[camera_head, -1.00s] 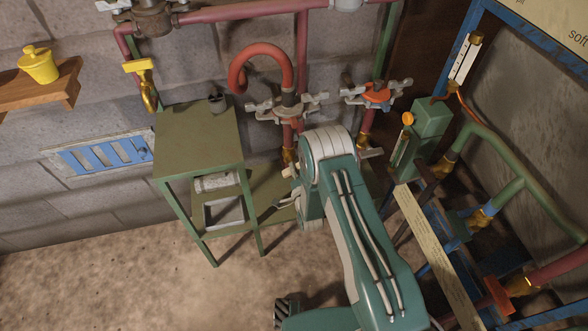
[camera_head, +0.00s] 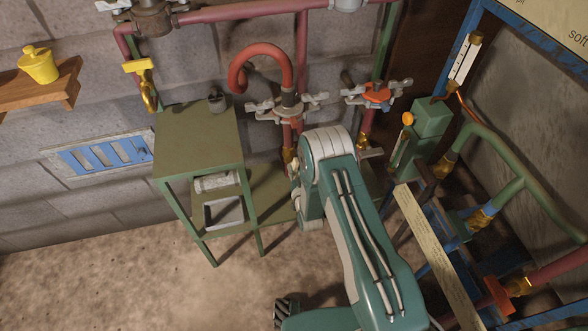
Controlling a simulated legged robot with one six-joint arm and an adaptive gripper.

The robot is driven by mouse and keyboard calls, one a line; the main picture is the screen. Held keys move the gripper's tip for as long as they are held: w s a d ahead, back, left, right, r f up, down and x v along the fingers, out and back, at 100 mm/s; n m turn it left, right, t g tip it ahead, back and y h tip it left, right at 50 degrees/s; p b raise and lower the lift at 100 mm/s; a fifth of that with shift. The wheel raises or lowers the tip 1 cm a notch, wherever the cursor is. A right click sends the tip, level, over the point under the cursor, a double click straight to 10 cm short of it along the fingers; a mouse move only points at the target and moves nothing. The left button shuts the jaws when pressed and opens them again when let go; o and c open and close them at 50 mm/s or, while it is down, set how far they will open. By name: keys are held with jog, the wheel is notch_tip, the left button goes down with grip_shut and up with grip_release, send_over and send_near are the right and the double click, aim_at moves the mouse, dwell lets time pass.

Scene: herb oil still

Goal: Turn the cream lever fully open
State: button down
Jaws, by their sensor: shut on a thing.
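My arm, teal and white, reaches down in front of the pipes, and its rounded joint covers the spot below the red hooked pipe (camera_head: 262,62). My gripper is hidden behind this arm, so its jaws and anything between them do not show. A brass valve fitting (camera_head: 288,157) on the lower end of the pipe shows just left of the joint. I cannot make out the cream lever clearly; it may be behind my arm there. A short pale handle (camera_head: 371,153) sticks out beside another brass fitting (camera_head: 362,142) to the right.
A green box with an orange knob (camera_head: 408,118) and a blue frame with pipes crowd the right. The floor at lower left is clear.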

jog(key=shift+s+f+n, duration=0.15)
jog(key=shift+f+n, duration=0.1)
jog(key=shift+n, duration=0.85)
jog(key=c, duration=0.6)
grip_release()
jog(key=shift+c, duration=0.2)
jog(key=shift+r, duration=0.1)
jog(key=v, duration=1.1)
jog(key=shift+s, duration=0.35)
jog(key=shift+d, duration=0.1)
